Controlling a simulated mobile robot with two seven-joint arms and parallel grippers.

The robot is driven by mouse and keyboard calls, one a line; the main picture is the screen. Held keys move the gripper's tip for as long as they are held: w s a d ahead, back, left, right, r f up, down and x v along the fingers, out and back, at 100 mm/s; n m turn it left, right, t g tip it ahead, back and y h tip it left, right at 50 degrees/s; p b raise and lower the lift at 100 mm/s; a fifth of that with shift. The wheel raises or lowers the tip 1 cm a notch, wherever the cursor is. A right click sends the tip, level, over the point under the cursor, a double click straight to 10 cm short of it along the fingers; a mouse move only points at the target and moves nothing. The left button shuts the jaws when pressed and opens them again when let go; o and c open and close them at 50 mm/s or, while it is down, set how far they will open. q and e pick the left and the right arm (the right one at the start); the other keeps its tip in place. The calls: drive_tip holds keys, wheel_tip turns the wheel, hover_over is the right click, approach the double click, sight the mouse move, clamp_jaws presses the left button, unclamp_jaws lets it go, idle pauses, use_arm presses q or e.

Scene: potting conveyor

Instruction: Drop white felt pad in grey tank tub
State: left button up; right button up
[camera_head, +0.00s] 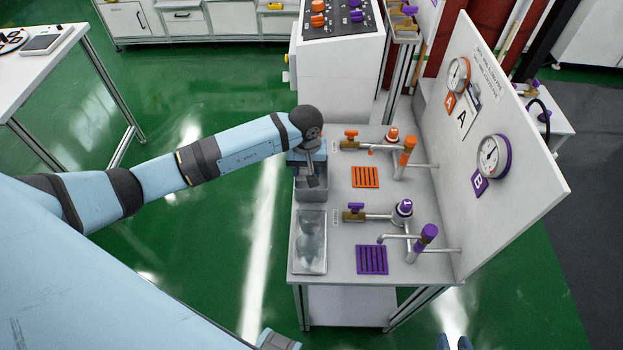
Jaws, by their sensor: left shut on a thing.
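The grey tank tub (312,195) stands on the left side of the white bench, towards its back. My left gripper (312,181) points down directly over the tub, its fingertips at or near the tub's opening; I cannot tell how deep. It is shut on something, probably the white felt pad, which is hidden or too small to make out. No white felt pad shows elsewhere. Two small blue tips at the bottom edge may be my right gripper (455,343), mostly cut off and away from the bench.
A shallow metal tray (297,262) lies in front of the tub. To the right are an orange grate (365,177), a purple grate (372,260), an orange-handled tap (351,143) and a purple-handled tap (354,213). An upright panel (520,150) with gauges closes off the right side.

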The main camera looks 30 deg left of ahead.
use_arm(q)
drive_tip(key=o, duration=1)
drive_tip(key=shift+c, duration=0.2)
wheel_tip(320, 180, up, 14)
drive_tip(key=b, duration=0.1)
drive_tip(key=shift+b, duration=0.4)
drive_tip(key=shift+f, duration=0.1)
